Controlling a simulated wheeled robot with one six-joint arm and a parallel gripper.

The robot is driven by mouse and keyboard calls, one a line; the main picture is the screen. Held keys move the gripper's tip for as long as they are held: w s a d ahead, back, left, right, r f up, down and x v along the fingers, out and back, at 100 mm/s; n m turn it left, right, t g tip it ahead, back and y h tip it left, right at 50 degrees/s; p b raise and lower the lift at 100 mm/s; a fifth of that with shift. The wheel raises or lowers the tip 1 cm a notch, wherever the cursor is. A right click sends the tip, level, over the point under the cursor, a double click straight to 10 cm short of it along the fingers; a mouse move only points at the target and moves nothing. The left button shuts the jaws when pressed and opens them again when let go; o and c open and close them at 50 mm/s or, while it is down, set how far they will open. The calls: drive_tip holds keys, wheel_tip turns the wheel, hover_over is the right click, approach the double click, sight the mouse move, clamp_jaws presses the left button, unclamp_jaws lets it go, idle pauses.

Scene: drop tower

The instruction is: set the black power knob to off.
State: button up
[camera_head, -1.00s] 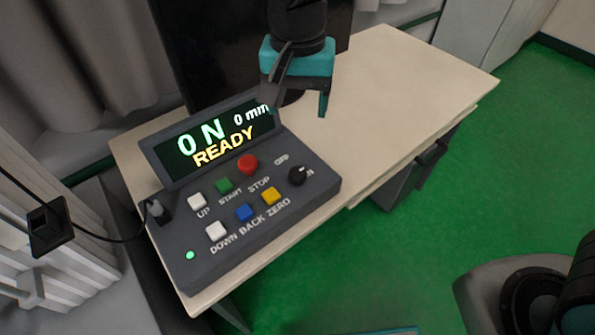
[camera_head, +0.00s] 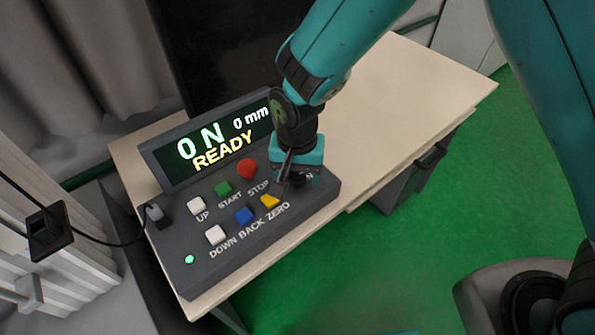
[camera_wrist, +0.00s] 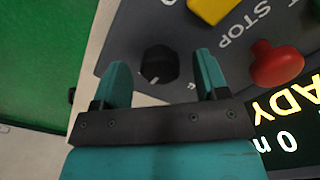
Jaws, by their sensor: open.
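The black power knob (camera_wrist: 158,65) sits on the dark control box (camera_head: 222,244) at its right end. In the wrist view it lies between my two open fingers, a little beyond the fingertips' middle, and no contact shows. My gripper (camera_wrist: 160,78) is open and empty, with teal fingers either side of the knob. In the head view my gripper (camera_head: 294,180) is over the right part of the box and hides most of the knob.
The red stop button (camera_head: 247,169) and yellow ZERO button (camera_head: 270,201) are close to my gripper. Green, blue and white buttons lie further left. The pale table (camera_head: 400,95) is clear to the right. A dark monitor (camera_head: 215,60) stands behind the box.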

drive_tip(key=shift+f, duration=0.1)
drive_tip(key=c, duration=0.9)
drive_tip(key=shift+n, duration=0.4)
drive_tip(key=n+p, duration=0.1)
drive_tip(key=n, duration=0.2)
drive_tip(key=shift+n, duration=0.4)
drive_tip(key=n, duration=0.4)
drive_tip(key=shift+p, duration=0.35)
drive_tip(key=n, duration=0.5)
drive_tip(key=shift+p, duration=0.3)
drive_tip(key=n, duration=0.4)
drive_tip(key=shift+w+n, duration=0.1)
drive_tip(key=shift+n, duration=0.2)
